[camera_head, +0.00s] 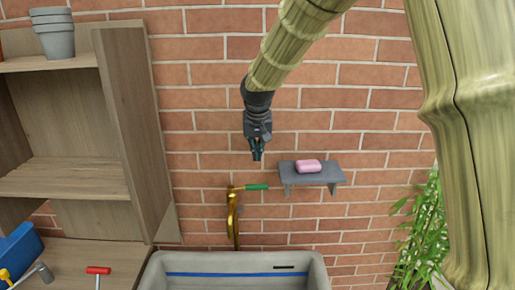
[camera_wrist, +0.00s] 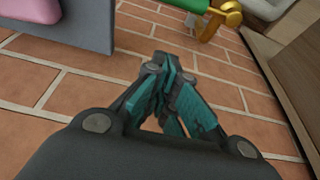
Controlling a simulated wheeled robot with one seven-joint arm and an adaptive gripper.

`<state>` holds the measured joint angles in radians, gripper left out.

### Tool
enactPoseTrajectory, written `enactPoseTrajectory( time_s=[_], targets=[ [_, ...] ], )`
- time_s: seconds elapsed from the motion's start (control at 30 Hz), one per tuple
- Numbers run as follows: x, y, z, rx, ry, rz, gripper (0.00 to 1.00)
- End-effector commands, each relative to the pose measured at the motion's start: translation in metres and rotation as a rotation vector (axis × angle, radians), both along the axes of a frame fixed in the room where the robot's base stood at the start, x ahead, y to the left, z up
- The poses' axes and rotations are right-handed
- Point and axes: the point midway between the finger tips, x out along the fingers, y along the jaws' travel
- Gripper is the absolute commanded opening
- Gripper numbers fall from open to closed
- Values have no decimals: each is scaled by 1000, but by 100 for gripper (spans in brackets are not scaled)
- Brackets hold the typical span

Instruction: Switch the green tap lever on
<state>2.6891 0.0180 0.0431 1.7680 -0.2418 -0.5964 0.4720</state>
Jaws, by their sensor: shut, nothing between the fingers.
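The green tap lever (camera_head: 257,187) sticks out to the right from the top of a brass tap (camera_head: 232,212) on the brick wall, above the sink. In the wrist view the green lever (camera_wrist: 186,6) and part of the brass tap (camera_wrist: 226,14) show at the top edge, with the lever partly cut off. My gripper (camera_head: 257,158) hangs in front of the wall, above the lever in the head view and apart from it. Its teal fingertips (camera_wrist: 175,105) are shut together with nothing between them.
A grey wall shelf (camera_head: 318,176) with a pink soap (camera_head: 308,166) is right of the lever. The grey sink (camera_head: 155,272) is below. A wooden shelf unit (camera_head: 130,120) stands left, and a leafy plant (camera_head: 425,225) stands right. Bare brick wall lies around my gripper.

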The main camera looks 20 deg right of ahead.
Motion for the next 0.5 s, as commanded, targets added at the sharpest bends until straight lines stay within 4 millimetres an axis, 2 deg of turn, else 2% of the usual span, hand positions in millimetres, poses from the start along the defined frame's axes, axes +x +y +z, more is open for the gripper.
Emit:
enactPoseTrajectory(
  time_s=[0.5],
  targets=[
    [22, -6, -62, 0, 2, 0, 0]
  ],
)
